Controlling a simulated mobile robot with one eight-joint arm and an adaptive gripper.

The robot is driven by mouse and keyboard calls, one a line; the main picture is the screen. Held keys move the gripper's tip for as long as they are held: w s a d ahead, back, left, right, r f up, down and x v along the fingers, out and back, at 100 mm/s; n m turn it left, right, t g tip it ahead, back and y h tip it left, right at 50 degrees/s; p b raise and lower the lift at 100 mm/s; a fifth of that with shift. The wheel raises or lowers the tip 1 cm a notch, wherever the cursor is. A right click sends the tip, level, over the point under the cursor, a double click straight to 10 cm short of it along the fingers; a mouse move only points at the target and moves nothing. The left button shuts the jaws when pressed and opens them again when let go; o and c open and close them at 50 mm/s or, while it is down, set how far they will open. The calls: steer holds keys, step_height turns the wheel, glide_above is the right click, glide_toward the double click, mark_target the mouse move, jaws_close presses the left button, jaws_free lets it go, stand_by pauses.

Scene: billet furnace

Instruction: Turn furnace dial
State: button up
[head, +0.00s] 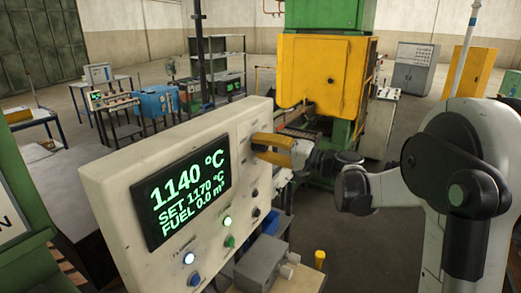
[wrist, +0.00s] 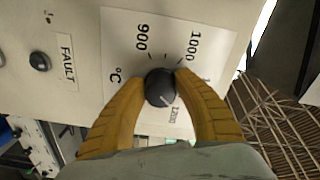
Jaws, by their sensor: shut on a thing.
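The furnace dial (wrist: 160,88) is a dark round knob on a white scale plate marked 900, 1000, 1200 and °C. My gripper (wrist: 161,84) has its two yellow fingers closed around the dial, one on each side. In the head view my gripper (head: 254,146) reaches the right part of the pale control panel (head: 112,186) from the right. The dial is hidden behind the fingers there. The panel's display (head: 188,192) reads 1140 °C, SET 1170 °C and FUEL 0.0 in green.
A grey box (head: 262,261) stands below the panel. A yellow and green furnace machine (head: 312,68) stands behind.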

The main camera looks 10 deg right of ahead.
steer(key=n+b, duration=0.1)
steer(key=n, duration=0.2)
steer(key=shift+n, duration=0.4)
steer(key=shift+n+b, duration=0.3)
steer(key=shift+n, duration=1.6)
steer(key=shift+w, duration=0.1)
steer(key=o, duration=1.2)
steer(key=shift+f, duration=0.1)
steer(key=shift+d, duration=0.1)
steer(key=v, duration=1.2)
